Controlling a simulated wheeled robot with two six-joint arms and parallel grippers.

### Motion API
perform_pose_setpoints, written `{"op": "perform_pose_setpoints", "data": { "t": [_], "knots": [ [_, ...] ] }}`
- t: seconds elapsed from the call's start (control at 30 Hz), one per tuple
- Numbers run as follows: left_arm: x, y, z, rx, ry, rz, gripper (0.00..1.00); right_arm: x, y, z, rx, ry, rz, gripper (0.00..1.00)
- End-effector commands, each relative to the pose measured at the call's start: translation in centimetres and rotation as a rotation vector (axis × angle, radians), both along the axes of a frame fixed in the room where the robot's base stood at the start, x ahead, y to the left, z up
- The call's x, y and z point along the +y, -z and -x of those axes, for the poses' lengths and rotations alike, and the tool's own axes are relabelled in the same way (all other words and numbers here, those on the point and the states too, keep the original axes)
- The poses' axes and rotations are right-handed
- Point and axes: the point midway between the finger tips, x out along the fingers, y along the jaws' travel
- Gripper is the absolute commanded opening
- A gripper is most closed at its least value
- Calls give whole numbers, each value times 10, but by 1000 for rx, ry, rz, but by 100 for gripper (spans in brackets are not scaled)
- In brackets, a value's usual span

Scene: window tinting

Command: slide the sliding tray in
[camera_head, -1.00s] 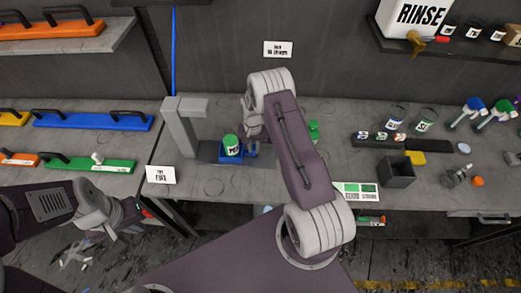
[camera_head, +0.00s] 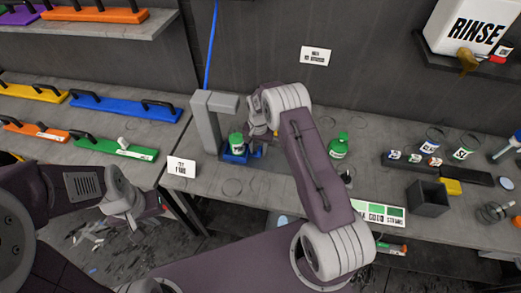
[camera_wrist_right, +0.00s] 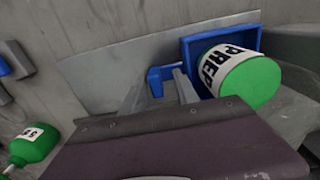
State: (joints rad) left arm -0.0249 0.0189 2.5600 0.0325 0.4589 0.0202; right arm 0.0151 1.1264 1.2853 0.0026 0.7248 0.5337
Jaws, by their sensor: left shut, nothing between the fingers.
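The sliding tray (camera_head: 233,158) is blue and holds an upright green can labelled PREP (camera_head: 236,142). It sits beside the grey post (camera_head: 208,125), with the can about below the post's overhanging arm. In the right wrist view the tray's blue wall (camera_wrist_right: 187,52) surrounds the can, and a blue handle (camera_wrist_right: 154,78) sticks out beside it. My right gripper (camera_wrist_right: 160,92) is at this handle, its two fingers apart; contact with the handle cannot be made out. My left gripper (camera_head: 163,207) is shut and empty, low in front of the bench's left part.
A green bottle (camera_head: 338,146) stands right of my right arm. Farther right are a dark open box (camera_head: 428,197), a yellow block (camera_head: 450,186) and small jars. A small sign (camera_head: 181,168) stands at the bench's front left. Bare bench lies in front of the tray.

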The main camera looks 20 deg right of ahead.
Motion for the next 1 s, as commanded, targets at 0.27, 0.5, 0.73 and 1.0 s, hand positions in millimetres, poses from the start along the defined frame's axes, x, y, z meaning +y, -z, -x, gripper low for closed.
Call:
{"op": "perform_pose_setpoints", "data": {
  "t": [0.27, 0.5, 0.73, 1.0],
  "knots": [
    [0, 0, 0, 0, 0, 0, 0, -1, 0, 1, 3, -1, 2, 36],
    [0, 16, 0, 0, 0, 0, 0, 0, -39, -1, -3, -1, 2, 36],
    [0, 24, 0, 0, 0, 0, 0, 1, -81, -1, 0, -1, 2, 36],
    [0, 24, 0, 0, 0, 0, 0, 2, -90, 0, 4, -1, 2, 36]
  ]
}}
